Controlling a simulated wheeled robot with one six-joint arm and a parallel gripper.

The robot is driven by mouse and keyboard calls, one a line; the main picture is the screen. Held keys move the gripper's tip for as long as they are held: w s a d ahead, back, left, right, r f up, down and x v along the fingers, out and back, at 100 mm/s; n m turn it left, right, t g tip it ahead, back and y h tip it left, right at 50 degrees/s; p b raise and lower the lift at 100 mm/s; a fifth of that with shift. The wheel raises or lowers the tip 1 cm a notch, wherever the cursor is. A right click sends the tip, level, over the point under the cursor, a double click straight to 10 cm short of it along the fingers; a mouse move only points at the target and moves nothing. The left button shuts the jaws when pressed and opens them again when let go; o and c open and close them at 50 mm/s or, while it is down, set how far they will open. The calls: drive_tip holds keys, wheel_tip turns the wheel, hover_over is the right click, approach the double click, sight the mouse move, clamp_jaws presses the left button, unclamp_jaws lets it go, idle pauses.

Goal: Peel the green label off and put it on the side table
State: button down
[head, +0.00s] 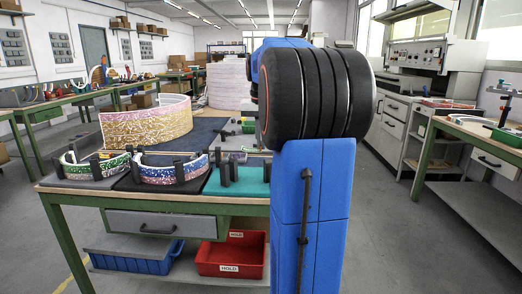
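A curved strip with green glitter (95,166) stands between dark posts on a grey mat at the left front of the workbench (160,200). I cannot make out a separate label edge on it. A second curved strip with blue, pink and green glitter (172,170) stands on a black mat beside it. A wooden side bench with green legs (492,145) stands at the right; I cannot tell if it is the side table. My blue arm fills the centre right. My gripper is not visible.
A teal mat (215,187) with dark posts lies right of the strips. A large curved pink and gold glitter panel (147,122) stands behind. A blue bin (133,256) and a red HOLD bin (231,256) sit below. Floor is clear at right.

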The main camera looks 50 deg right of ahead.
drive_tip(key=shift+r, duration=1.95)
drive_tip(key=shift+w, duration=0.1)
